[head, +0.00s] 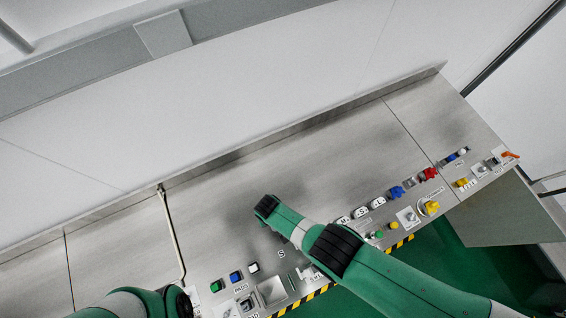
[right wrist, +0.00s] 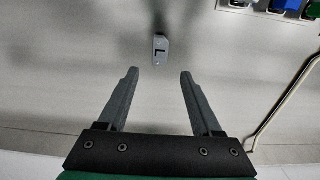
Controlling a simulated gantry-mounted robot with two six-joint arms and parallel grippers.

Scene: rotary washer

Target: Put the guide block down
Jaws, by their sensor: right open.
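A small pale grey block with a dark letter-like mark (right wrist: 161,48), which looks like the guide block, lies on the metal worktop beyond my right fingertips in the right wrist view. What appears to be the same block (head: 281,253) shows in the head view, below the end of my right arm; its letter is hard to read. My right gripper (right wrist: 159,75) is open and empty, with clear space between its fingers and apart from the block. Its fingers are hidden in the head view. My left arm shows at the lower left, but its gripper does not.
A beige bent rod (head: 174,235) lies left of my right arm. Green (head: 216,286) and blue (head: 236,276) buttons and a square recess (head: 272,291) are near the front edge. White lettered blocks (head: 360,212) sit farther right. The worktop's back is clear.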

